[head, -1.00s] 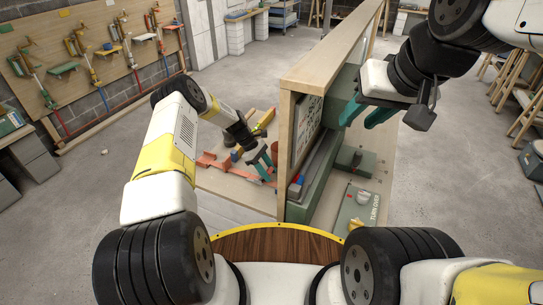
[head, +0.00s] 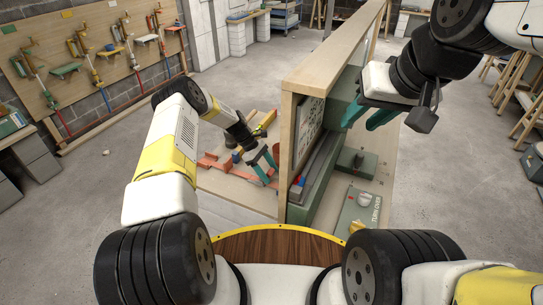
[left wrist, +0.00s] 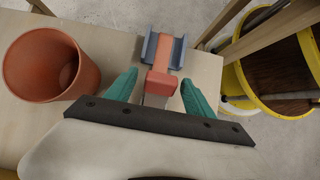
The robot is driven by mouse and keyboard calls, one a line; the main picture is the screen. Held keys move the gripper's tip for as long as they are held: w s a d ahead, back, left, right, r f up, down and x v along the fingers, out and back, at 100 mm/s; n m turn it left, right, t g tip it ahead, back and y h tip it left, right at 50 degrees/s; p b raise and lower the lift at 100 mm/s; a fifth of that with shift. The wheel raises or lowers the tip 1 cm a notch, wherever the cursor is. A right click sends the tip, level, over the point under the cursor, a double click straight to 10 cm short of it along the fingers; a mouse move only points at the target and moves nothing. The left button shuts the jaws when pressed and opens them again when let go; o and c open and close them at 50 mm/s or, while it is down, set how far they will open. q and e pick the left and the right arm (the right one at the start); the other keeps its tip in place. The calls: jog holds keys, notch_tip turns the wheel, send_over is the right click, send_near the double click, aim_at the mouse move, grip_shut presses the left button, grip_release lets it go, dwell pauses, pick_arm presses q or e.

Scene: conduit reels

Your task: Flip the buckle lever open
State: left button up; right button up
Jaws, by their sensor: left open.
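My left gripper (head: 264,168) is open and low over the wooden bench top, left of the upright partition. In the left wrist view an orange-red, block-shaped lever (left wrist: 163,82) lies between the two teal fingers (left wrist: 153,92), with a gap visible on each side. The lever reaches up to a blue-grey channel bracket (left wrist: 163,49) at the bench edge. Its lower part is hidden by the gripper body. In the head view the fingers largely hide the lever. My right gripper (head: 369,115) hangs empty above the right side of the partition, its teal fingers apart.
An orange-red cup (left wrist: 52,64) stands close left of my left gripper in the wrist view. The wooden partition (head: 290,135) rises just right of that gripper. Beyond the partition is a green panel (head: 358,208) with a knob.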

pick_arm(q)
jog(key=v, duration=0.7)
jog(key=shift+a, duration=0.15)
jog(key=shift+w+r, duration=0.1)
